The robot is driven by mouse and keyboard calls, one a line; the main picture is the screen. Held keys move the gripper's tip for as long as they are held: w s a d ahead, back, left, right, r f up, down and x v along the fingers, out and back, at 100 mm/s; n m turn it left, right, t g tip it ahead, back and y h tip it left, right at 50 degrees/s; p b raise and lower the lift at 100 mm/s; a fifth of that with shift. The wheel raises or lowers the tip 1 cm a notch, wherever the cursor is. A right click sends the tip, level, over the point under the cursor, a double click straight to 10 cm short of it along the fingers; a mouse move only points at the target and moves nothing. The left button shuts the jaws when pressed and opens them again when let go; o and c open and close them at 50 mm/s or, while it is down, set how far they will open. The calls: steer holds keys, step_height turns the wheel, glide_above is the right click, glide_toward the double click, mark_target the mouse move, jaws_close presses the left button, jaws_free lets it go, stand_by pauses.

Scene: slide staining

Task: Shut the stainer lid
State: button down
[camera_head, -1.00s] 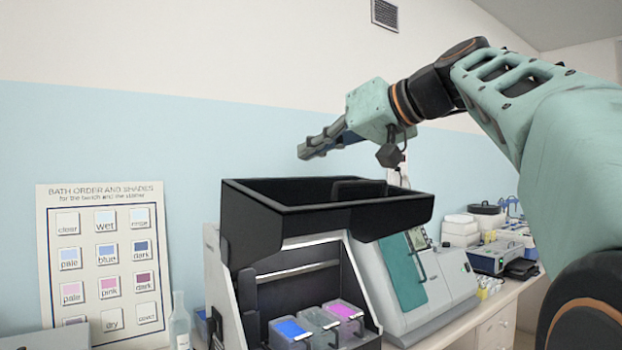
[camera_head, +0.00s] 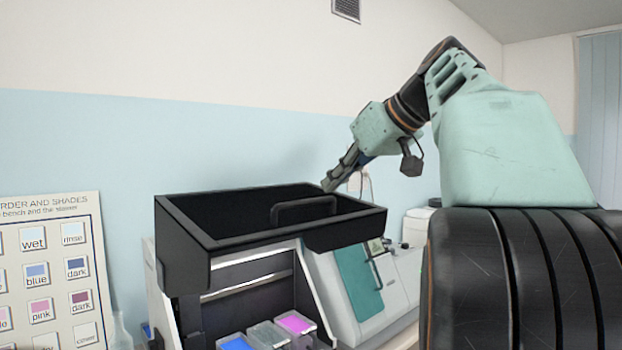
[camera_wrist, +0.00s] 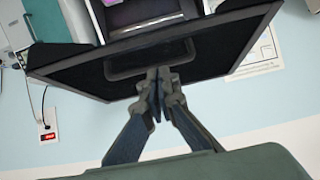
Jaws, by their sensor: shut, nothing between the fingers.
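The stainer lid (camera_head: 180,240) is a black tray-like cover, raised open above the white stainer body (camera_head: 163,305). A black handle (camera_head: 303,207) shows on it in the head view. In the wrist view the lid (camera_wrist: 210,50) spans the upper part, with the handle's loop in front of the fingertips. My gripper (camera_head: 328,186) is shut and empty, just behind the lid's far edge in the head view. In the wrist view my gripper (camera_wrist: 158,75) has its fingertips together, close to the handle and overlapping it; I cannot tell whether they touch.
Blue, clear and pink baths (camera_head: 268,333) sit in the open stainer front. A grey machine with a teal panel (camera_head: 358,280) stands close on the right. A bath-order chart (camera_head: 50,265) leans on the wall at left. A wall socket with a cable (camera_wrist: 46,130) is nearby.

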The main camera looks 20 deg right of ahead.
mark_target(305, 225)
steer(key=shift+w+a+f, duration=0.3)
steer(key=shift+w+f, duration=0.55)
steer(key=shift+f, duration=0.4)
steer(key=shift+w+a+f, duration=0.3)
steer(key=shift+w+f, duration=0.55)
steer(key=shift+f, duration=0.45)
steer(key=shift+w+a+f, duration=0.3)
steer(key=shift+w+f, duration=0.55)
steer(key=shift+f, duration=0.4)
steer(key=shift+f, duration=0.1)
